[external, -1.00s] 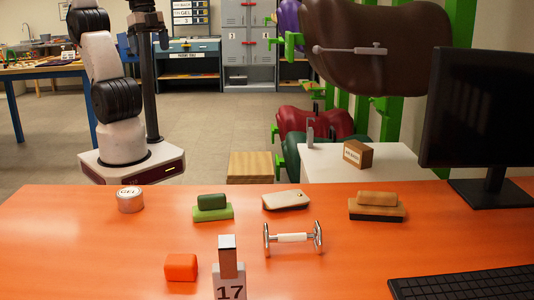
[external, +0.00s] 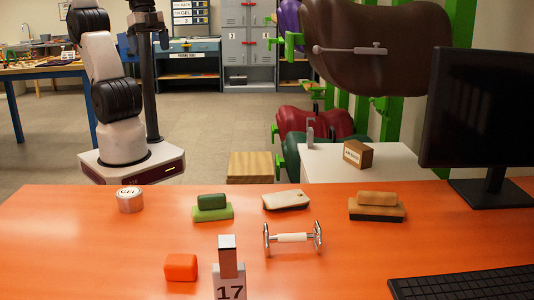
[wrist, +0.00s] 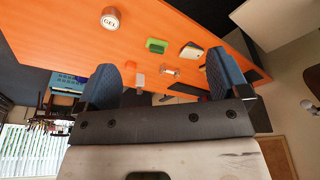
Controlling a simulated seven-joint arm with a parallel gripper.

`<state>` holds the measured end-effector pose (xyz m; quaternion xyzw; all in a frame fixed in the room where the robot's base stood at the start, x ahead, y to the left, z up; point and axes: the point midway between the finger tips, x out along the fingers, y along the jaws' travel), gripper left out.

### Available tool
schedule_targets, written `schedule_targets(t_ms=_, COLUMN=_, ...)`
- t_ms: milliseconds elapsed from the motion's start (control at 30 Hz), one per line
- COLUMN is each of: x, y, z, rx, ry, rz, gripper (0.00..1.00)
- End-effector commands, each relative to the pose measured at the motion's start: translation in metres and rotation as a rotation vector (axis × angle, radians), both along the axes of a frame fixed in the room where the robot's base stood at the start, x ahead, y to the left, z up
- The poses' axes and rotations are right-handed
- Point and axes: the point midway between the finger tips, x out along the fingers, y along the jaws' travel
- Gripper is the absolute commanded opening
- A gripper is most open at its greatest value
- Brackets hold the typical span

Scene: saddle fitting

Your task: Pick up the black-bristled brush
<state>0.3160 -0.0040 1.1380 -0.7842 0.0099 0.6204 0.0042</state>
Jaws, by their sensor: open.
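The black-bristled brush (external: 377,207) lies on the orange table at the right in the external view. It has a tan wooden body and grip, with a dark bristle layer underneath. I cannot make it out in the wrist view, where the right finger may hide it. My gripper (wrist: 162,72) shows in the wrist view with its two blue-grey fingers wide apart and nothing between them. It is high above and away from the table. It is outside the external view, which shows only my base and arm links.
On the table (external: 100,250) are a GEL tin (external: 130,200), a green brush (external: 212,208), a pale brush or block (external: 286,200), a metal-ended tool (external: 293,238), an orange block (external: 181,267) and a 17 stand (external: 229,275). A monitor (external: 480,110) and keyboard (external: 465,284) bound the right side.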

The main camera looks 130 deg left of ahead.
Motion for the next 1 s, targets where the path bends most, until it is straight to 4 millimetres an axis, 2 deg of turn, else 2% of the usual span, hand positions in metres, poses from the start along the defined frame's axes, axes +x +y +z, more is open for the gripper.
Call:
schedule_targets(t_ms=267, x=0.002, y=0.000, z=0.001, rx=0.000, ry=0.001, rz=0.002, gripper=0.94)
schedule_targets(t_ms=467, x=0.020, y=0.002, z=0.006, rx=-0.002, ry=0.008, rz=0.017, gripper=0.94)
schedule_targets(t_ms=667, x=0.057, y=0.006, z=0.016, rx=-0.006, ry=0.021, rz=0.050, gripper=0.94)
schedule_targets(t_ms=1000, x=0.140, y=0.017, z=0.028, rx=-0.015, ry=0.049, rz=0.118, gripper=0.94)
